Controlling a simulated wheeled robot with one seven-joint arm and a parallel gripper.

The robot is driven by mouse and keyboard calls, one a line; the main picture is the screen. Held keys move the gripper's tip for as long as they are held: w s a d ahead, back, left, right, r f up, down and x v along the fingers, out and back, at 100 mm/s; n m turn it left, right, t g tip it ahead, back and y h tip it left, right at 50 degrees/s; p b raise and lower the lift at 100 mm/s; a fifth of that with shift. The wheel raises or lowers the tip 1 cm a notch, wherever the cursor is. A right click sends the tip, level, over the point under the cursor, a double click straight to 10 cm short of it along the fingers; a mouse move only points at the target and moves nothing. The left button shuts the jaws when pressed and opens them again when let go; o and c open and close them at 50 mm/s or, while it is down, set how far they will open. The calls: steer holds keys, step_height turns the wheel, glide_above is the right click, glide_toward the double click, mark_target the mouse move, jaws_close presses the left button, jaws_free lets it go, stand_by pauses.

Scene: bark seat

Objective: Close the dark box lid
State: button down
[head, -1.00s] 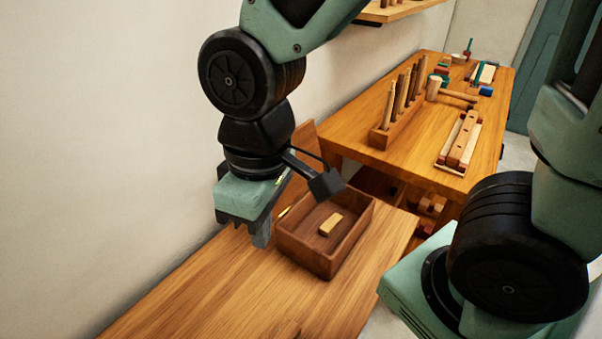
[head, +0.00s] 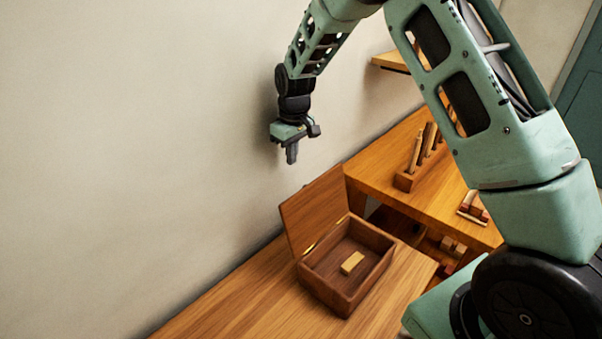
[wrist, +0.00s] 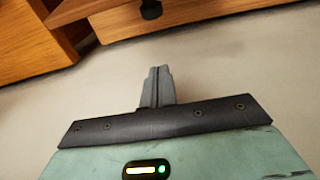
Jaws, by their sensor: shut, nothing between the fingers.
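The dark box (head: 343,297) stands on the near wooden bench in the head view. Its lid (head: 315,209) is open, standing up and leaning back on the wall side of the box. A small light wood block (head: 352,262) lies inside on the box floor. My gripper (head: 291,158) is up near the wall, above and behind the raised lid, apart from it. Its fingers are shut and empty, pointing down. In the wrist view the shut fingers (wrist: 158,88) show against a plain pale surface; I cannot make out the box there for certain.
The near bench top (head: 235,303) is bare left of the box. A second workbench (head: 379,157) behind holds a rack of tools (head: 408,179) and a wooden piece (head: 473,208). A wall shelf (head: 392,62) is above it. The pale wall runs along the left.

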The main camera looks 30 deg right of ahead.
steer(key=s+d+f+p, duration=0.1)
steer(key=s+f+p, duration=0.2)
steer(key=f+p, duration=0.1)
steer(key=shift+f, duration=0.75)
steer(key=shift+s, duration=0.1)
